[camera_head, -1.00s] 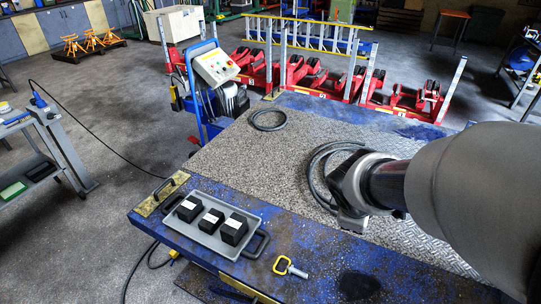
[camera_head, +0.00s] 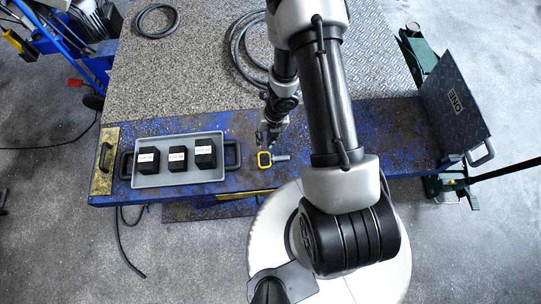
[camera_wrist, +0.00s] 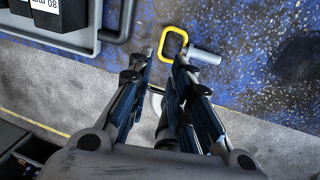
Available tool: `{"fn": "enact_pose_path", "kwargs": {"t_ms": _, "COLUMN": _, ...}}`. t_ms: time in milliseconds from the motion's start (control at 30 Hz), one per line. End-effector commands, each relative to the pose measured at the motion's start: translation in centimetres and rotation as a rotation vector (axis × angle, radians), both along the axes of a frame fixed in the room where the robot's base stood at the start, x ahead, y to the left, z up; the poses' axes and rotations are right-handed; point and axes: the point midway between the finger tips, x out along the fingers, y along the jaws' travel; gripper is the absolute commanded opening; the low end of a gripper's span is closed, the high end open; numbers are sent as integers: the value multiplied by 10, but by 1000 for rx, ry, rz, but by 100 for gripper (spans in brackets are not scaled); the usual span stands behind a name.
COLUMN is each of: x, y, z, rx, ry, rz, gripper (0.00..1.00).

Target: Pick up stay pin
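The stay pin (camera_head: 280,158) lies on the worn blue edge of the platform. It has a yellow loop handle and a short grey shaft that points right. In the wrist view the pin (camera_wrist: 203,55) is just beyond my fingertips, with its yellow loop nearest them. My gripper (camera_wrist: 165,60) is open, its two fingers apart with nothing between them. In the head view my gripper (camera_head: 267,140) is beside the loop, over the platform. The fingertips look close to the loop, but I cannot tell whether they touch it.
A grey tray (camera_head: 180,179) with black blocks stands left of the pin; its handle (camera_wrist: 122,22) is near my left finger. A dark panel marked ONE (camera_head: 455,100) stands at the right. Hoses (camera_head: 240,60) lie behind on the textured platform. The blue strip right of the pin is clear.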

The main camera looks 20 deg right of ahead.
Motion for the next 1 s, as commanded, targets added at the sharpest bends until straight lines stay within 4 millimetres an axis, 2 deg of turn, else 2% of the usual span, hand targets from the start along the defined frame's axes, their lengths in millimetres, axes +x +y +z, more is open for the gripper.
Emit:
{"fn": "enact_pose_path", "kwargs": {"t_ms": 33, "x": 0, "y": 2, "z": -18, "rx": 0, "ry": 2, "rz": 0, "gripper": 19}}
{"fn": "enact_pose_path", "kwargs": {"t_ms": 100, "x": 0, "y": 5, "z": -33, "rx": 0, "ry": 3, "rz": 0, "gripper": 19}}
{"fn": "enact_pose_path", "kwargs": {"t_ms": 400, "x": 4, "y": 16, "z": -91, "rx": -2, "ry": 2, "rz": -2, "gripper": 19}}
{"fn": "enact_pose_path", "kwargs": {"t_ms": 667, "x": 5, "y": 19, "z": -107, "rx": -3, "ry": 1, "rz": -3, "gripper": 19}}
{"fn": "enact_pose_path", "kwargs": {"t_ms": 1000, "x": 0, "y": 27, "z": -150, "rx": -2, "ry": 2, "rz": -3, "gripper": 19}}
